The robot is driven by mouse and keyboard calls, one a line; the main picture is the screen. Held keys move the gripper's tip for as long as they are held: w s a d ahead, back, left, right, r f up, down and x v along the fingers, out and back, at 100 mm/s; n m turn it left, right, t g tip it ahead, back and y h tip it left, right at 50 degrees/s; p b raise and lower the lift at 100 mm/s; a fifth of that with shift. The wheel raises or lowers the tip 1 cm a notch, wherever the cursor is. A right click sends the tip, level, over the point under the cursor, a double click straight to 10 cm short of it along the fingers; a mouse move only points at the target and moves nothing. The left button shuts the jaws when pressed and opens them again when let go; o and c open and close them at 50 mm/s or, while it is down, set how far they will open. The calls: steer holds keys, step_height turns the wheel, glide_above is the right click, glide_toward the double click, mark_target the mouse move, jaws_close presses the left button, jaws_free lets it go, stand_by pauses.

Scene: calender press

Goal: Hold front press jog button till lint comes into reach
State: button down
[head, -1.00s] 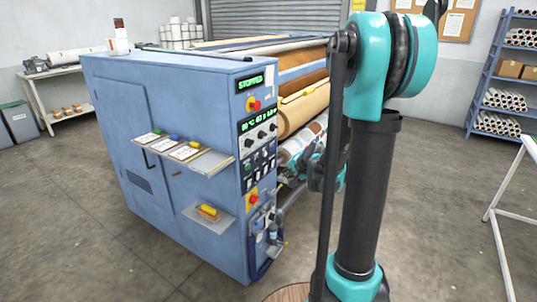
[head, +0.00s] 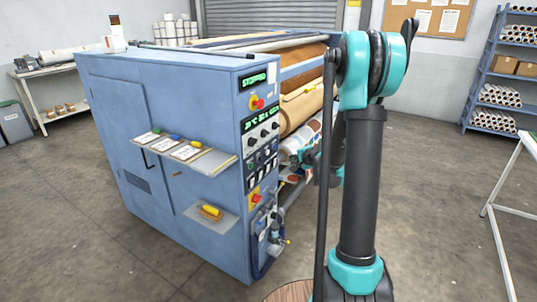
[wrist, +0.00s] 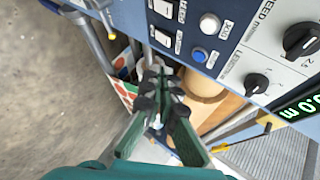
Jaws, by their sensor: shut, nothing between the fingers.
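The press (head: 185,155) is a blue cabinet with rollers behind it and a control panel on its narrow front face; its top display reads STOPPED. In the wrist view, the panel carries a white round button (wrist: 209,23) beside a label that looks like JOG, and a blue round button (wrist: 200,54) beside it. My gripper (wrist: 165,84) is shut and empty, its dark fingertips left of and below the blue button in the picture. Whether it touches the panel I cannot tell. I cannot make out any lint.
Knobs (wrist: 301,39) and white rocker switches (wrist: 164,39) sit close to the buttons. A red emergency knob on yellow (head: 257,103) is higher on the panel. A shelf with small trays (head: 185,152) juts from the cabinet side. The floor in front is clear.

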mark_target(268, 153)
steer(key=w+a, duration=0.5)
steer(key=a, duration=0.2)
stand_by(0.3)
steer(key=shift+w+a, duration=0.1)
steer(key=shift+w, duration=0.05)
stand_by(1.3)
steer(key=shift+w+a, duration=0.15)
steer(key=shift+a, duration=0.05)
steer(key=shift+w+a, duration=0.2)
steer(key=shift+a, duration=0.1)
stand_by(0.7)
steer(key=shift+s+d, duration=0.1)
steer(key=shift+d, duration=0.05)
stand_by(3.9)
steer(key=shift+s+d, duration=0.4)
steer(key=shift+d, duration=0.1)
